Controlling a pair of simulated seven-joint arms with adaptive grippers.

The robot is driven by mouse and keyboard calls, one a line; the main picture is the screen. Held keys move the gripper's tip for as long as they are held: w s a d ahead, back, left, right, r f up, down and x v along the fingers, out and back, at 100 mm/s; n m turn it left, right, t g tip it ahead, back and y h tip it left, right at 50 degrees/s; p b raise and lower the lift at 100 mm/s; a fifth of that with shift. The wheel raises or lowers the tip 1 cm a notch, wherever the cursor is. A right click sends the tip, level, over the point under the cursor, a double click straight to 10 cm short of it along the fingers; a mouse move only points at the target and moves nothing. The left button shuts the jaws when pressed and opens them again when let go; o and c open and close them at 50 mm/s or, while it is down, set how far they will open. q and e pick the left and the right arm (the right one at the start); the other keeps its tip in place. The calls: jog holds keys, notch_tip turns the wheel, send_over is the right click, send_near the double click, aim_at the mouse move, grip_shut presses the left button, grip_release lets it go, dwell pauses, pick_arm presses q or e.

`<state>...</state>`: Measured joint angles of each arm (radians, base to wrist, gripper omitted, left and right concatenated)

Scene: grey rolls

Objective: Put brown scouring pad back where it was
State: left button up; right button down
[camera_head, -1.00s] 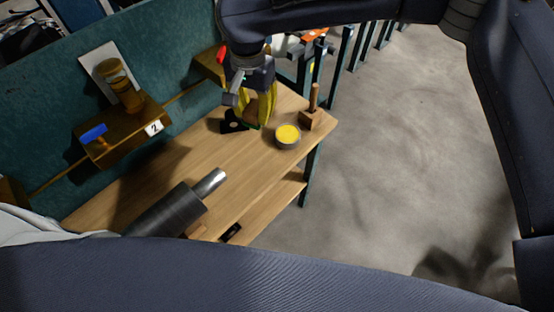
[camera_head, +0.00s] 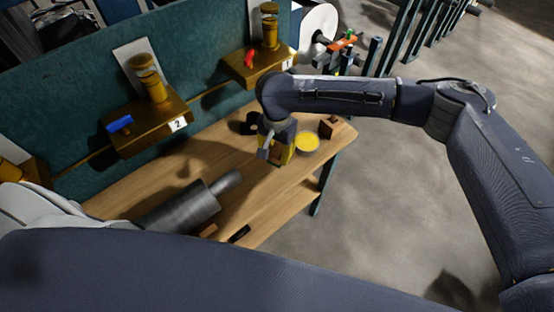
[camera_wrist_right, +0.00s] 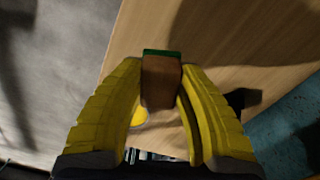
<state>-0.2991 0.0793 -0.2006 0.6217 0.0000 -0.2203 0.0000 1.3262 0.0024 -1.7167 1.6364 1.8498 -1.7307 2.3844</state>
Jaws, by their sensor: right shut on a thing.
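The brown scouring pad (camera_wrist_right: 161,84), with a green layer along its far edge, is pinched between the yellow fingers of my right gripper (camera_wrist_right: 162,92). In the head view my right gripper (camera_head: 281,156) points down over the wooden workbench (camera_head: 165,178), just left of a yellow-topped round tin (camera_head: 307,142). The pad is mostly hidden by the gripper there. I cannot tell whether the pad touches the bench top.
A small black object (camera_head: 240,233) lies by the front edge. A wooden block (camera_head: 327,126) stands behind the tin. Shelves marked 2 (camera_head: 150,124) and 1 (camera_head: 262,64) hang behind. The bench middle is clear.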

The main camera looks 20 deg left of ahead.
aim_at(277, 161)
jog(key=shift+f, duration=2.15)
jog(key=c, duration=1)
grip_release()
jog(key=shift+f, duration=0.15)
notch_tip(277, 161, up, 12)
jog(key=shift+r, duration=0.15)
